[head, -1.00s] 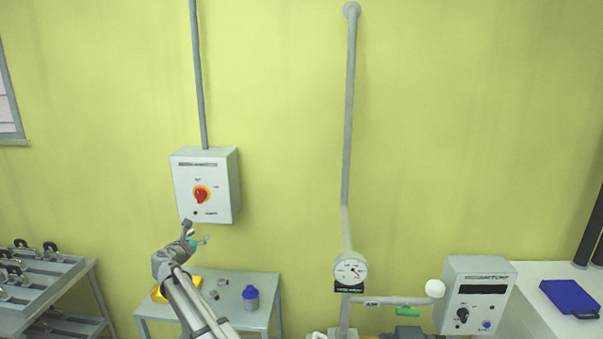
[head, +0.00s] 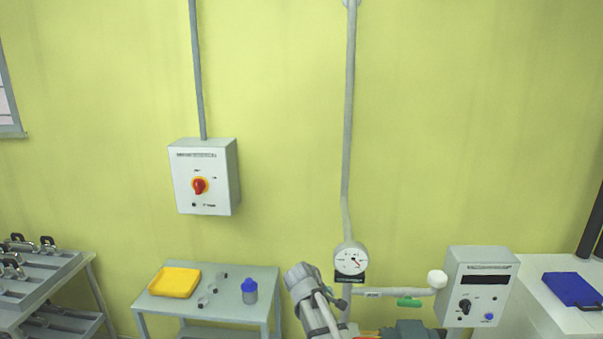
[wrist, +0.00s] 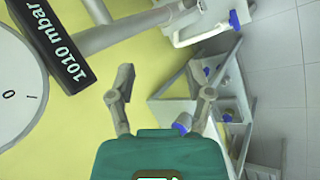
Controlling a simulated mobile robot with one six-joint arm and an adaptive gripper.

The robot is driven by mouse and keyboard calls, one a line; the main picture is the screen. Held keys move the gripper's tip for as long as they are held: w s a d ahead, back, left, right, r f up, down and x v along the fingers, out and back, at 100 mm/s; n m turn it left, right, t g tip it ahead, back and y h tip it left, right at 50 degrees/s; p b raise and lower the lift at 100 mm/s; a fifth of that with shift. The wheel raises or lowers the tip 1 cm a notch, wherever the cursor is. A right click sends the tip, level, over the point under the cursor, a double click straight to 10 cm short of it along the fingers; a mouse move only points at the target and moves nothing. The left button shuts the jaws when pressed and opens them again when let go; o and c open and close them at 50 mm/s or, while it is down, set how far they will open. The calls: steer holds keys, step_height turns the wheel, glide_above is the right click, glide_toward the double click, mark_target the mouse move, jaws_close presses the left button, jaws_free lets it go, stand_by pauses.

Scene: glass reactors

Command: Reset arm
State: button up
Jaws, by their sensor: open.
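My arm (head: 312,300) is folded low in front of the wall, just left of the round pressure gauge (head: 352,258) in the head view. My gripper (wrist: 165,82) shows in the wrist view with its two grey fingers spread wide and nothing held between them. Its teal body fills the bottom of that view. In the head view the fingertips cannot be made out. The gauge dial (wrist: 15,85) and its "1010 mbar" label (wrist: 62,62) are close at the left of the wrist view.
A switch box (head: 205,178) with a red knob hangs on the wall. A side table holds a yellow tray (head: 175,282) and a blue-capped bottle (head: 250,292). A blue case (head: 572,289) lies at right.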

steer(key=s+d+f+m+g+y, duration=0.1)
steer(key=s+d+f+m, duration=0.1)
steer(key=s, duration=0.4)
steer(key=s+d+f+m+g+y+b, duration=0.1)
steer(key=s+d+f+m+g+y, duration=0.1)
steer(key=s+d+m, duration=0.2)
steer(key=s+d+f+m+g+y+b, duration=0.1)
steer(key=s+d+f+m+y, duration=0.1)
steer(key=s, duration=0.7)
steer(key=shift+s+d+m+g, duration=0.15)
steer(key=shift+d+m+g, duration=0.25)
steer(key=shift+d+m, duration=0.65)
steer(key=shift+a+m, duration=0.25)
steer(key=shift+a, duration=0.05)
